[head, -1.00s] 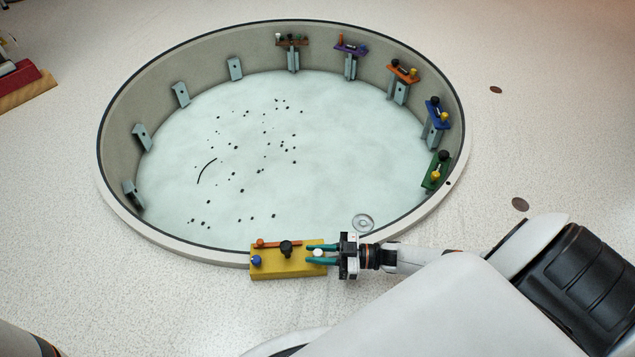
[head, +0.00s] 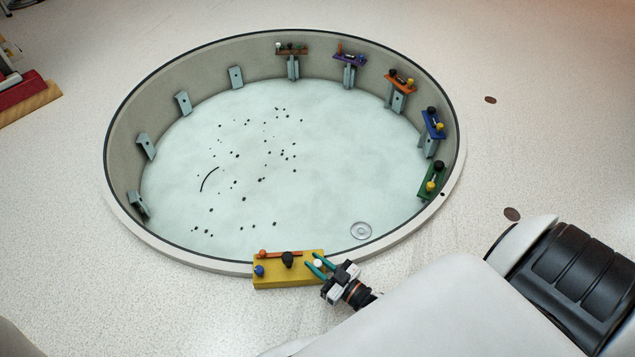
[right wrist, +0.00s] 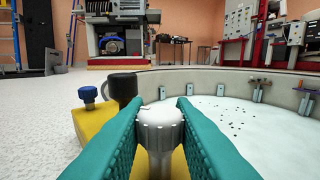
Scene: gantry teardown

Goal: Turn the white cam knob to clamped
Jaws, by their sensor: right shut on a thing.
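The white cam knob (head: 318,263) stands at the right end of a yellow block (head: 290,279) on the near rim of the round pit. My right gripper (head: 312,260) has its teal fingers around the knob, shut on it, with the wrist coming from the lower right. In the right wrist view the white knob (right wrist: 160,124) sits upright between the two fingers, with a small dark mark on its top edge. The fingers hide parts of the yellow block there. The mark's meaning cannot be read. My left gripper is not in view.
The block also carries a black knob (head: 288,259), a blue knob (head: 259,270) and an orange bar (head: 277,253). Several coloured fixtures, such as a green one (head: 432,181), line the pit's far and right wall. The pit floor (head: 260,160) has scattered dark specks.

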